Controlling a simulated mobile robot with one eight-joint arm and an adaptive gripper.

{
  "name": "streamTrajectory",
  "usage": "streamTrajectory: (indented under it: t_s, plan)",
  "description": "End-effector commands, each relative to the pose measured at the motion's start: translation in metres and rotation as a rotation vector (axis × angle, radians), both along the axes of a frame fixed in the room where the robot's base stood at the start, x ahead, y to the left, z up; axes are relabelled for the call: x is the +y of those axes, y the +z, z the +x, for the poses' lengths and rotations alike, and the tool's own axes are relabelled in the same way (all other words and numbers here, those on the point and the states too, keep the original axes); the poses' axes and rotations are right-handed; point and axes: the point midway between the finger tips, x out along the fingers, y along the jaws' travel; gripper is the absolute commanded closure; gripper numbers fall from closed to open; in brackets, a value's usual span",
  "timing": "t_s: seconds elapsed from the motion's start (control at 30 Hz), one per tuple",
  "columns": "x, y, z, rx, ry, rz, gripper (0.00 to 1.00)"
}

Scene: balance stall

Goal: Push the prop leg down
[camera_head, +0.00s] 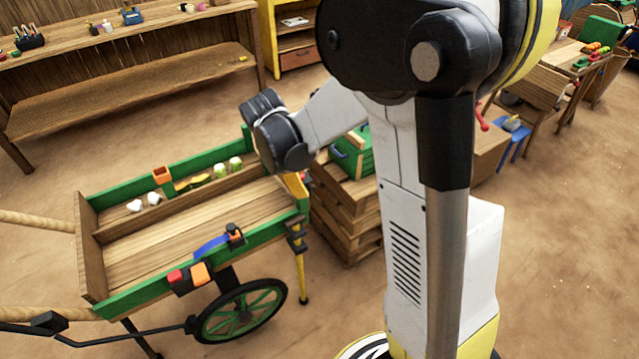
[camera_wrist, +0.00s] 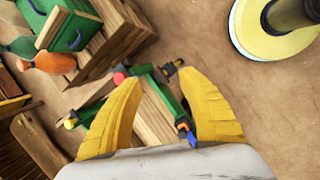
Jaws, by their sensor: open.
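The wooden cart (camera_head: 200,215) with green rails stands at the left in the head view. A yellow prop leg (camera_head: 301,275) with a dark foot hangs near upright below the cart's right end, under a black bracket (camera_head: 296,238). I cannot tell whether its foot touches the ground. My gripper (camera_wrist: 174,88) shows in the wrist view as two yellow fingers spread wide with nothing held. The cart's end (camera_wrist: 155,112) shows between and beyond them. In the head view my wrist is above the cart's right end, and the fingers are mostly hidden.
Stacked wooden crates (camera_head: 345,215) with a green box (camera_head: 355,155) stand close to the cart's right end. A spoked wheel (camera_head: 243,312) is on the cart's near side. Small items lie along the cart's far side. A workbench (camera_head: 130,90) stands behind.

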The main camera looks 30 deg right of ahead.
Motion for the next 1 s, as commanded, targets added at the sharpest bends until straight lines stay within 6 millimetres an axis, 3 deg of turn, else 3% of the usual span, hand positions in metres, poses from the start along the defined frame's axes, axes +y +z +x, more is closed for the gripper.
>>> streamTrajectory:
  t_s: [0.23, 0.77, 0.87, 1.0]
  plan:
    - [0.004, 0.01, -0.005, -0.04, -0.043, 0.019, 0.53]
    - [0.005, 0.012, -0.006, -0.044, -0.047, 0.022, 0.53]
    - [0.008, 0.021, -0.011, -0.069, -0.075, 0.036, 0.53]
    - [0.019, 0.052, -0.032, -0.171, -0.191, 0.097, 0.53]
